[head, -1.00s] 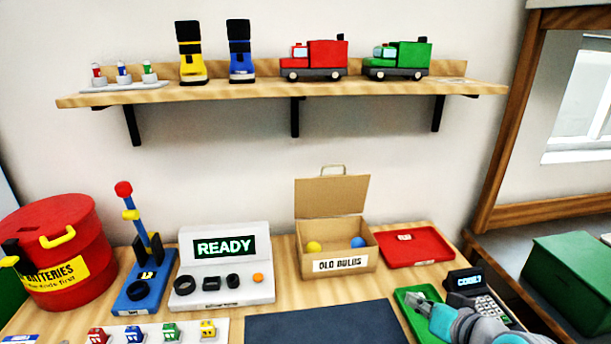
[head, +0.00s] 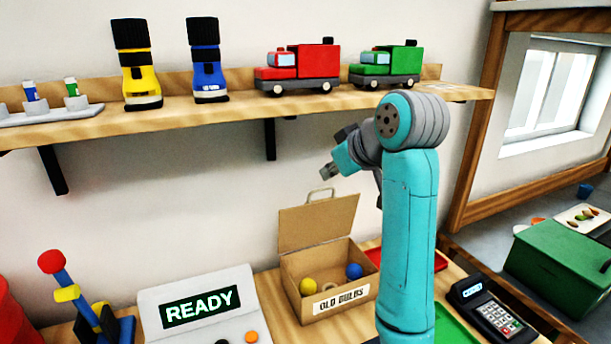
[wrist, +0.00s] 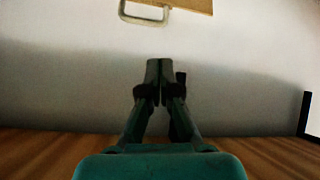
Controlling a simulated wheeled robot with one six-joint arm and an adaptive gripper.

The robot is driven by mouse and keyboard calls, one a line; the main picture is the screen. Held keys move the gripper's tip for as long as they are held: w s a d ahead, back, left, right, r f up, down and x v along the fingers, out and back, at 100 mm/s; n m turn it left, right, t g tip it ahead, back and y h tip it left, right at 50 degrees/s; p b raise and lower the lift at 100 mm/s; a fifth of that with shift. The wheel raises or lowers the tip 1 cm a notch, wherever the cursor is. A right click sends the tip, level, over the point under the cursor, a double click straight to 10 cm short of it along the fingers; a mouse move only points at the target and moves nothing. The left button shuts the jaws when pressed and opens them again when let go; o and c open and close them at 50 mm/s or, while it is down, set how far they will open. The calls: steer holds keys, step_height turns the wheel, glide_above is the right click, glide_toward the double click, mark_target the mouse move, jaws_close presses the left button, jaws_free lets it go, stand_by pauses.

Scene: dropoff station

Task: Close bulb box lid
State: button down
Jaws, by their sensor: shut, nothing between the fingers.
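The cardboard bulb box (head: 330,304), labelled OLD BULBS, stands on the wooden table in the head view. Its lid (head: 318,221) is open, standing up and leaning back at the box's rear, with a handle (head: 319,193) on its top edge. A yellow bulb (head: 308,286) and a blue bulb (head: 354,271) lie inside. My gripper (head: 327,172) is shut and empty, just above the lid's handle in the head view. In the wrist view my gripper (wrist: 159,64) has its fingers together, and the lid handle (wrist: 145,13) shows at the top, apart from the fingertips.
The wall shelf (head: 225,112) with a red truck (head: 298,70), a green truck (head: 386,68) and torches runs above the box. A READY panel (head: 200,306) stands left of the box. A red tray (head: 440,262) and a card terminal (head: 487,308) are to the right.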

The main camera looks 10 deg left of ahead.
mark_target(312, 191)
steer(key=x, duration=0.9)
steer(key=shift+w+a+f, duration=0.1)
steer(key=s+d+f+t+y, duration=0.2)
steer(key=s+d+f+t, duration=0.1)
steer(key=s+d+f, duration=0.2)
steer(key=s+d+f+t+y, duration=0.3)
steer(key=s+f, duration=0.6)
steer(key=f, duration=0.3)
steer(key=shift+s+d+f+n+t, duration=0.35)
steer(key=shift+d+t, duration=0.15)
steer(key=shift+d, duration=0.45)
steer(key=v, duration=1.2)
steer(key=shift+f, duration=0.15)
